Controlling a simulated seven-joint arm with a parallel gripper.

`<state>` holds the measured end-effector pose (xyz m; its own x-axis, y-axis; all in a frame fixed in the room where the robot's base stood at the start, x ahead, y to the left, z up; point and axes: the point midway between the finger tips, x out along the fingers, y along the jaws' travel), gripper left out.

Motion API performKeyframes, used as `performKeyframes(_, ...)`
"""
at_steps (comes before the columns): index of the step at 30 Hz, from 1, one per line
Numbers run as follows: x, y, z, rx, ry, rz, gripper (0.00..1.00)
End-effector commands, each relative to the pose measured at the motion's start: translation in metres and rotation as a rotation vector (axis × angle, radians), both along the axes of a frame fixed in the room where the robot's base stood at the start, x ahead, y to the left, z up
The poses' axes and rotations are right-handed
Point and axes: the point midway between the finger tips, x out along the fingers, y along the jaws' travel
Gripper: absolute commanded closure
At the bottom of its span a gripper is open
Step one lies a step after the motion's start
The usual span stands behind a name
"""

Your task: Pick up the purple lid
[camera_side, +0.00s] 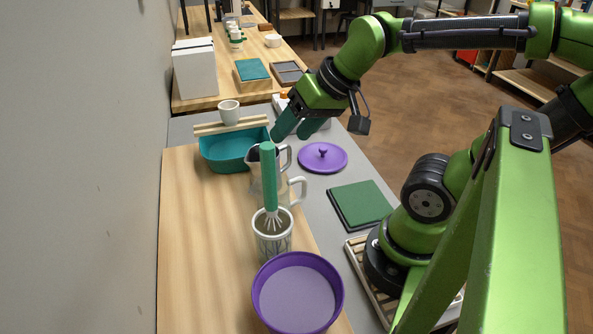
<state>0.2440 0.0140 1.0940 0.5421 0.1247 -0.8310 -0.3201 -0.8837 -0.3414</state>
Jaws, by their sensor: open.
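The purple lid (323,157) is a flat disc with a small knob on top. It lies on the grey tabletop near the right edge, in the middle of the view. My gripper (292,131) is green and points down to the left, above and to the left of the lid. Its fingers are apart, and nothing shows between them. It is not touching the lid. A purple bowl (297,298) stands on the wooden board at the front.
Clear pitchers (283,192) and a whisk with a green handle (269,180) in a white cup (272,243) stand left of the lid. A teal tub (226,149) sits behind them. A green square block (360,204) lies in front of the lid. A wall borders the left.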

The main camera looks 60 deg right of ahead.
Motion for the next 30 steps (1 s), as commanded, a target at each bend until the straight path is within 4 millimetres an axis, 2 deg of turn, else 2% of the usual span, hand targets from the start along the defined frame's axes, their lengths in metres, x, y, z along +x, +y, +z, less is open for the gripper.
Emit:
performKeyframes(5, 0.037, -0.062, -0.014, -0.028, 0.150, -0.127, 0.43)
performKeyframes(9, 0.060, -0.126, -0.030, -0.080, 0.276, -0.121, 0.43)
performKeyframes(15, 0.071, -0.225, -0.063, -0.140, 0.448, -0.005, 0.43)
performKeyframes(19, 0.068, -0.275, -0.081, -0.173, 0.525, 0.135, 0.43)
performKeyframes(22, 0.071, -0.292, -0.081, -0.210, 0.545, 0.262, 0.43)
performKeyframes(26, 0.073, -0.295, -0.071, -0.250, 0.540, 0.377, 0.43)
performKeyframes(30, 0.071, -0.292, -0.080, -0.253, 0.541, 0.424, 0.43)
